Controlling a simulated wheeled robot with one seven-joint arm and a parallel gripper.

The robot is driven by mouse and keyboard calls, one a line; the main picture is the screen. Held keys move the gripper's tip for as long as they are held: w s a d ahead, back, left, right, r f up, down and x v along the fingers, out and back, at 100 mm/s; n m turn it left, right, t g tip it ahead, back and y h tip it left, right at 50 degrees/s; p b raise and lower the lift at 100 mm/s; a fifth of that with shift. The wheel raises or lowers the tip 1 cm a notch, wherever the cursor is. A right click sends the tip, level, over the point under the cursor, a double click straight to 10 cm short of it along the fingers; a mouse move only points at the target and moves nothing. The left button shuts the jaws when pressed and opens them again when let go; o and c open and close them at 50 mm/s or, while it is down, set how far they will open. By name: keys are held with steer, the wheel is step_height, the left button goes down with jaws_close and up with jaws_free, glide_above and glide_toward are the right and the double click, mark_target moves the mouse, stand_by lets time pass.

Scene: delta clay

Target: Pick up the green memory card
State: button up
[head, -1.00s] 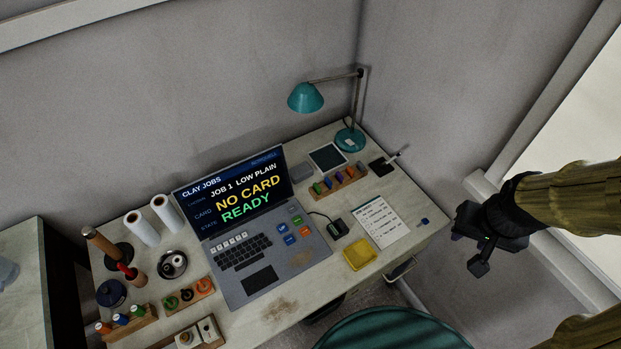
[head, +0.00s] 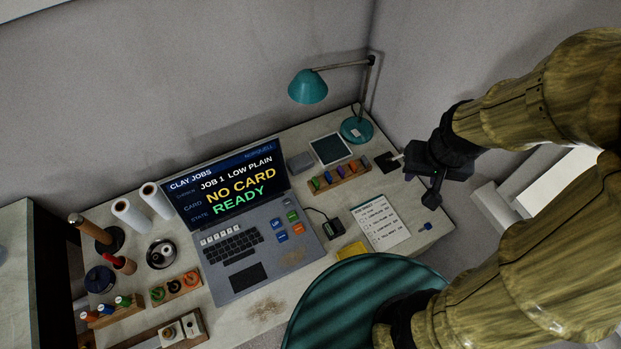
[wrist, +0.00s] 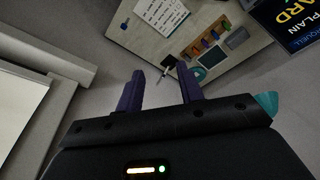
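A small wooden rack (head: 352,180) stands on the right part of the desk and holds several coloured pieces. A green piece (head: 315,184) at its left end looks like the green memory card, though it is too small to be sure.
A laptop (head: 235,277) showing "NO CARD" stands left of the rack. A teal lamp (head: 308,87) and a dark-screened tablet (head: 330,149) are behind the rack. A paper list (head: 380,222) and yellow pad (head: 351,249) lie in front. A teal chair (head: 335,295) is at the desk's front.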

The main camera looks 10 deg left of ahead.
steer(key=shift+s, duration=0.15)
steer(key=w+a+f+n+g+b, duration=0.1)
steer(key=w+a+f+n+b, duration=0.1)
steer(key=w+a+f+b, duration=0.2)
steer(key=w+a+f+n+b, duration=0.3)
steer(key=w+a+f+b, duration=0.2)
steer(key=a, duration=0.6)
steer(key=w+a+f+n+g+b, duration=0.1)
steer(key=w+a+f+b, duration=0.3)
steer(key=a, duration=0.4)
steer(key=f+n+b, duration=0.1)
steer(key=b, duration=0.1)
steer(key=shift+w+g+b, duration=0.3)
steer(key=shift+w, duration=0.05)
glide_above(317, 182)
step_height(317, 182, down, 12)
steer(key=shift+r, duration=0.15)
steer(key=shift+f, duration=0.25)
